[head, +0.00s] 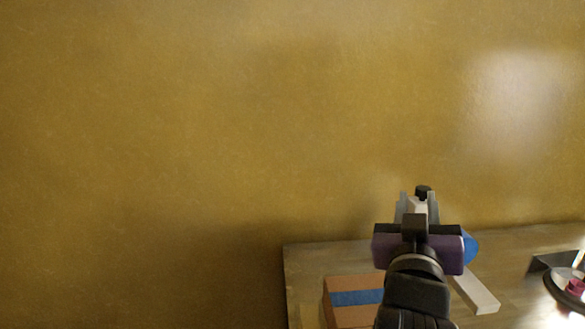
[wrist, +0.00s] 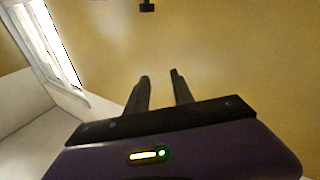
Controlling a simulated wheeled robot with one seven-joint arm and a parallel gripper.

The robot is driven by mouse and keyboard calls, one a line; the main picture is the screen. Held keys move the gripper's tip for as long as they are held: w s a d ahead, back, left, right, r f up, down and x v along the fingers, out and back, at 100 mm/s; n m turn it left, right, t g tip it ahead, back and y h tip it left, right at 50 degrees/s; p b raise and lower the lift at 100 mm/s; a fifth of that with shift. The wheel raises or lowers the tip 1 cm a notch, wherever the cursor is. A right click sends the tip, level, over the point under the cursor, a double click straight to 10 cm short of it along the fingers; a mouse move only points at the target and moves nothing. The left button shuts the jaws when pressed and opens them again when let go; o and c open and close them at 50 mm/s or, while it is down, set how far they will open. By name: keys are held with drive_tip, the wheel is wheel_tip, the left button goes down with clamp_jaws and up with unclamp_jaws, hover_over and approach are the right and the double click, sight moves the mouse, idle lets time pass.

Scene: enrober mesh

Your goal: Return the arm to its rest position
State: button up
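My gripper (head: 418,203) is raised in front of the yellow-brown wall (head: 200,120), above the back part of a wooden table (head: 305,262) in the head view. In the wrist view my gripper (wrist: 160,75) shows two dark fingers standing apart, with only wall seen between them. My arm reaches up from the bottom of the head view and covers part of the table. In the head view a pale patch shows between the fingers; I cannot tell what it is.
A brown box (head: 343,312) with a blue band stands left of my arm. A pale bar (head: 477,292) and a partly hidden blue thing (head: 470,246) are right of it. A dark round item (head: 556,290) sits far right. The wrist view shows a bright window (wrist: 50,42).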

drive_tip(key=s+a+f+n+t+y, duration=0.2)
drive_tip(key=s+f+n+y, duration=0.3)
drive_tip(key=s+y, duration=0.15)
drive_tip(key=s+a+f+n+t+y, duration=0.2)
drive_tip(key=s+a+f+n+y, duration=0.1)
drive_tip(key=s+f+n+y, duration=0.4)
drive_tip(key=s+d+f+m+g+h, duration=0.1)
drive_tip(key=s+f, duration=0.4)
drive_tip(key=s, duration=0.5)
drive_tip(key=s+d+f+m+g+h, duration=0.2)
drive_tip(key=s+f+m, duration=0.3)
drive_tip(key=s, duration=0.4)
drive_tip(key=s+d+f+m+g+h, duration=0.1)
drive_tip(key=s+f+m+g+h, duration=0.2)
drive_tip(key=s+f, duration=0.4)
drive_tip(key=s+m+g, duration=0.1)
drive_tip(key=s, duration=0.2)
drive_tip(key=shift+s+d+f, duration=0.15)
drive_tip(key=shift+s+d, duration=0.15)
